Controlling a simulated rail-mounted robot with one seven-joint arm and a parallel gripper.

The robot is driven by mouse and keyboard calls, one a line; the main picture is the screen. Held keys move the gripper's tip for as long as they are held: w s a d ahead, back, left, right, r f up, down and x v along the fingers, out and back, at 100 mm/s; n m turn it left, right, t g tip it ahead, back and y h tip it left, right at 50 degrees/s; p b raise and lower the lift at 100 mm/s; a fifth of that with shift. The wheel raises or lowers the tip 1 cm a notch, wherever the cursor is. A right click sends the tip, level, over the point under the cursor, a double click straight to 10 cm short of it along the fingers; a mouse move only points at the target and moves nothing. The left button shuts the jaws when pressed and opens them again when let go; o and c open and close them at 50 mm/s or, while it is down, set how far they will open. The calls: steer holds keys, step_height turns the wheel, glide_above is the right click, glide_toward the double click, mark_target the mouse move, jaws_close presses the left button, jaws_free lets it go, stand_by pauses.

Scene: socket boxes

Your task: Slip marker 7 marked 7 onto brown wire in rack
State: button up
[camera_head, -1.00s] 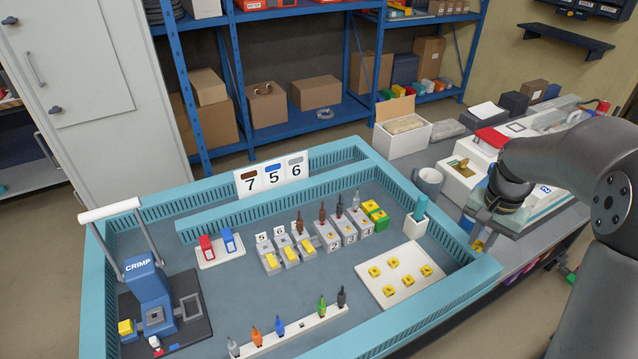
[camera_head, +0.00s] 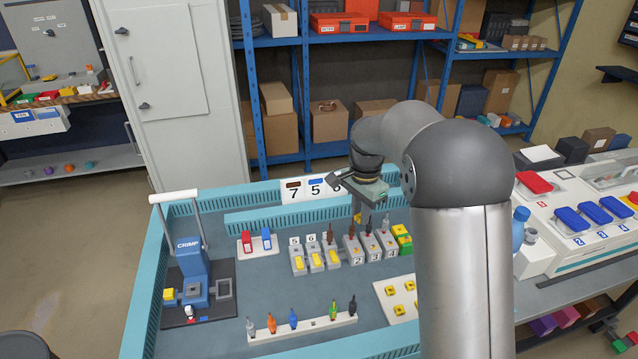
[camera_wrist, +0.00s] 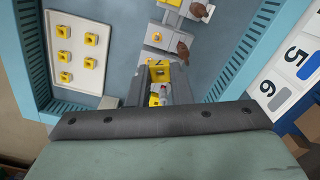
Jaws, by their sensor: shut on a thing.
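My gripper (camera_head: 357,207) is shut on a small yellow marker (camera_head: 357,217) and holds it above the back of the row of grey blocks. In the wrist view the yellow marker (camera_wrist: 160,73) shows between the fingertips, with a dark figure like a 7 on it. Brown wire ends (camera_head: 351,231) stand upright in the grey rack blocks (camera_head: 353,250), just below my gripper. A second brown end (camera_head: 331,238) stands to the left. In the wrist view brown ends (camera_wrist: 183,49) lie right of the marker, apart from it. Which one is the task's wire I cannot tell.
A card (camera_head: 293,189) pairs 7 with brown. The teal tray wall (camera_head: 260,217) runs behind the blocks. A white plate (camera_head: 384,292) with yellow markers lies at right, partly hidden by my arm. A blue crimp press (camera_head: 190,265) stands left.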

steer(key=a+r+m, duration=0.1)
steer(key=a, duration=0.1)
steer(key=a+r+m+p, duration=0.1)
steer(key=a+m, duration=0.1)
steer(key=w+a+r+m+p, duration=0.1)
steer(key=a, duration=0.2)
steer(key=shift+a+r, duration=0.1)
steer(key=shift+r, duration=0.3)
steer(key=shift+m, duration=0.3)
step_height(320, 180, down, 5)
steer(key=b, duration=0.3)
steer(key=shift+r, duration=0.2)
steer(key=shift+a+f, duration=0.1)
steer(key=shift+f, duration=0.3)
steer(key=shift+f+b, duration=1.1)
steer(key=shift+f, duration=0.5)
steer(key=o, duration=1.2)
steer(key=shift+r, duration=0.15)
